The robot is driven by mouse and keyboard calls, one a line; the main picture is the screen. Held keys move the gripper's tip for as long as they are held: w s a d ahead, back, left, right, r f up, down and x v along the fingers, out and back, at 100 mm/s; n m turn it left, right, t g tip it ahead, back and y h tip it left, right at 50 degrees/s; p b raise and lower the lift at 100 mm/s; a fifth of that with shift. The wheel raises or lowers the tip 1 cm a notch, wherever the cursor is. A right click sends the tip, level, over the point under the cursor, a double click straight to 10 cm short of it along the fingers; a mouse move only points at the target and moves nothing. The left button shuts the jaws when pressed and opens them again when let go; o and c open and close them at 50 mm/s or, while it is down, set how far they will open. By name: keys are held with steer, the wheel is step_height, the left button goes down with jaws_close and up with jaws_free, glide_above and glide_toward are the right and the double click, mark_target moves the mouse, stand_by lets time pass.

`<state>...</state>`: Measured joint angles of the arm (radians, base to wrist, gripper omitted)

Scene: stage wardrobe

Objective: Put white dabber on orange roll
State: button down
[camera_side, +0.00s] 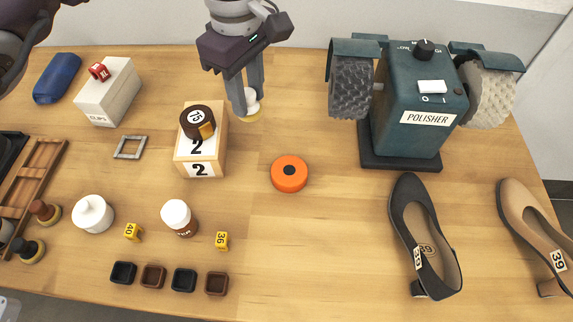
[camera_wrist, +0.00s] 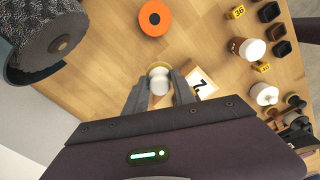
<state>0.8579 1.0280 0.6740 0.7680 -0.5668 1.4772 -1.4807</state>
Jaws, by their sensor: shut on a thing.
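The white dabber (camera_side: 251,103) has a white knob and a pale yellow base. My gripper (camera_side: 246,98) is shut on it, beside the wooden block marked 2. In the wrist view the dabber (camera_wrist: 159,82) sits between the two fingers of my gripper (camera_wrist: 158,88). I cannot tell whether its base touches the table. The orange roll (camera_side: 289,174) lies flat on the table, below and to the right of the dabber in the side view, with a dark centre. In the wrist view the orange roll (camera_wrist: 154,18) is at the top, apart from the gripper, with nothing on it.
The wooden block (camera_side: 186,158) carries a brown roll (camera_side: 197,122) close to the gripper's left. A teal polisher (camera_side: 411,105) stands at the back right. A black shoe (camera_side: 422,235) lies right of the orange roll. The table between dabber and orange roll is clear.

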steer(key=s+d+m, duration=0.3)
steer(key=s+d, duration=0.2)
steer(key=d, duration=0.2)
glide_toward(289, 170)
step_height(289, 170, down, 5)
steer(key=shift+f, duration=0.1)
steer(key=c, duration=1)
jaws_free()
steer(key=shift+f, duration=0.1)
steer(key=shift+c, duration=0.2)
